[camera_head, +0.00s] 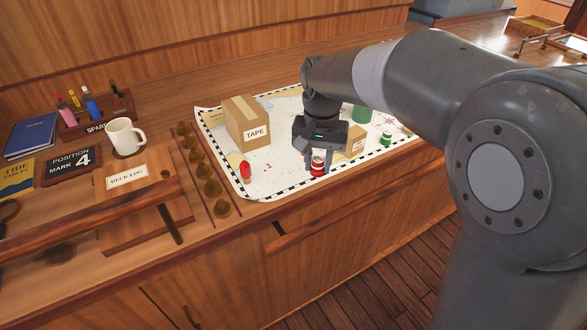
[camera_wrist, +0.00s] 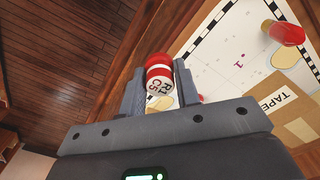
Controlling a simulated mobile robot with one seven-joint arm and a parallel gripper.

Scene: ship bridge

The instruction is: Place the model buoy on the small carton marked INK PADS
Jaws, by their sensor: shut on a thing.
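The model buoy (camera_head: 317,168), a small red body with a white lettered band, is between the fingers of my gripper (camera_head: 318,163). In the wrist view the buoy (camera_wrist: 158,79) sits between the two fingertips, with its white band facing the camera. My gripper is shut on it, low over the front part of the chart. I cannot tell whether the buoy touches the chart. A small carton (camera_head: 355,144) with a pale label stands just right of and behind my gripper, partly hidden by it. Its label is too small to read.
A larger carton marked TAPE (camera_head: 243,122) stands left of my gripper. A red and yellow item (camera_head: 246,171) lies on the chart (camera_head: 275,182) at left. A green-and-white item (camera_head: 386,138) and a larger green thing (camera_head: 361,113) stand at right.

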